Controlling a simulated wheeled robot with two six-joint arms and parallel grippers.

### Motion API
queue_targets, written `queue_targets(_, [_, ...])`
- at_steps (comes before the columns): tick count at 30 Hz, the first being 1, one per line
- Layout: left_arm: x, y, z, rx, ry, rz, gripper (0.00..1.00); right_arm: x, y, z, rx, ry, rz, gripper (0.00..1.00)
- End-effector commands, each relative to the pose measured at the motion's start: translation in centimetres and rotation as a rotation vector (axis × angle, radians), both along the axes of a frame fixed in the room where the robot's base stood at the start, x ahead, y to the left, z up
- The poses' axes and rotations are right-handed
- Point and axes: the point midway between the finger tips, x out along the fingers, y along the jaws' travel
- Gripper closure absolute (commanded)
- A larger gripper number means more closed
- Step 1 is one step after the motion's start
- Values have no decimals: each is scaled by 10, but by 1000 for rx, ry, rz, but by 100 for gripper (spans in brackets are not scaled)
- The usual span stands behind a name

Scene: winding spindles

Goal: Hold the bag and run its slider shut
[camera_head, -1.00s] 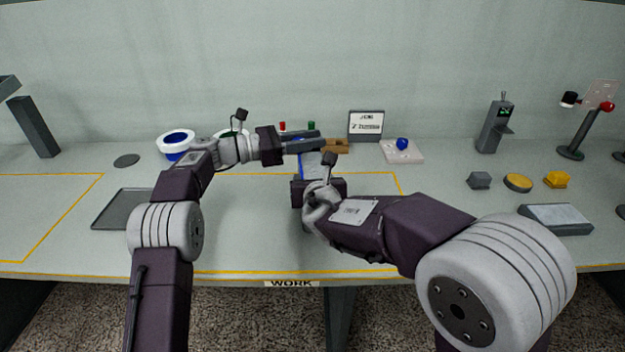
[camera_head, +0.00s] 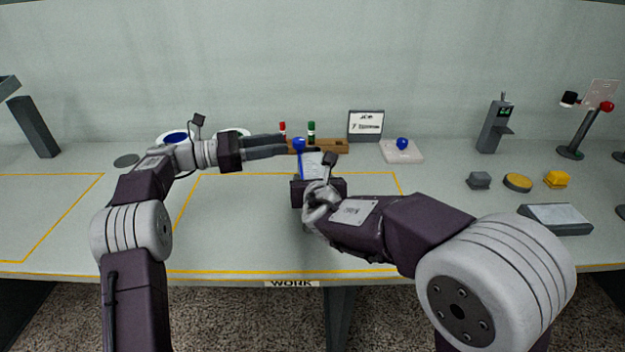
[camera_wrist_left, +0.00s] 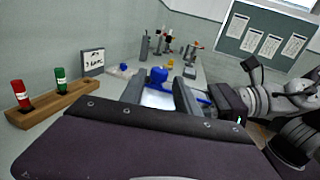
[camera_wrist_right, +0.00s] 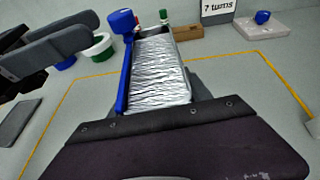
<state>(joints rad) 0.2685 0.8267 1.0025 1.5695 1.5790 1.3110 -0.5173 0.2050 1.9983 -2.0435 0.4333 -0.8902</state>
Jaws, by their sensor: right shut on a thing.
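The bag (camera_wrist_right: 160,72) is a crinkled silver pouch with a blue rail (camera_wrist_right: 125,78) along its left edge in the right wrist view. The blue slider (camera_wrist_right: 122,22) sits at the far end of that rail; it also shows in the head view (camera_head: 299,144) and the left wrist view (camera_wrist_left: 158,74). My right gripper (camera_head: 318,182) is shut on the bag's near end, its fingertips mostly hidden. My left gripper (camera_head: 284,146) is open and empty, its fingers just left of the slider and apart from it.
A wooden rack (camera_head: 330,146) with a red and a green bottle stands behind the bag. A sign (camera_head: 366,125) and a pale block with a blue knob (camera_head: 403,152) are to its right. White-and-blue spools and a dark tray lie left. The marked work area's front is clear.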

Motion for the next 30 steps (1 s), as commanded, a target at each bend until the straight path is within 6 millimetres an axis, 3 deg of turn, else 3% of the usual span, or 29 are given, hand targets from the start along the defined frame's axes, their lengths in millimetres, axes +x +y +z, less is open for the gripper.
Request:
queue_targets(3, [-5,19,0,-1,-1,1,62,-1,0,-3,-1,7,1,90])
queue_targets(8, [-8,29,0,-1,-1,-1,62,-1,0,-3,-1,7,1,90])
queue_targets(10, [-8,29,0,0,-3,-1,51,-1,0,-3,-1,7,1,90])
queue_targets(12, [-4,30,-1,11,-36,15,49,-1,0,-3,-1,7,1,90])
queue_targets(17, [11,35,-26,-2,-34,164,49,-1,0,-3,-1,6,2,90])
queue_targets(23, [-9,29,-30,4,12,302,49,-1,0,-3,-1,7,2,90])
queue_targets(27, [-30,20,-16,-4,27,320,49,-1,0,-3,-1,7,2,90])
queue_targets(30, [-34,18,-4,1,3,316,49,-1,0,-3,-1,7,2,90])
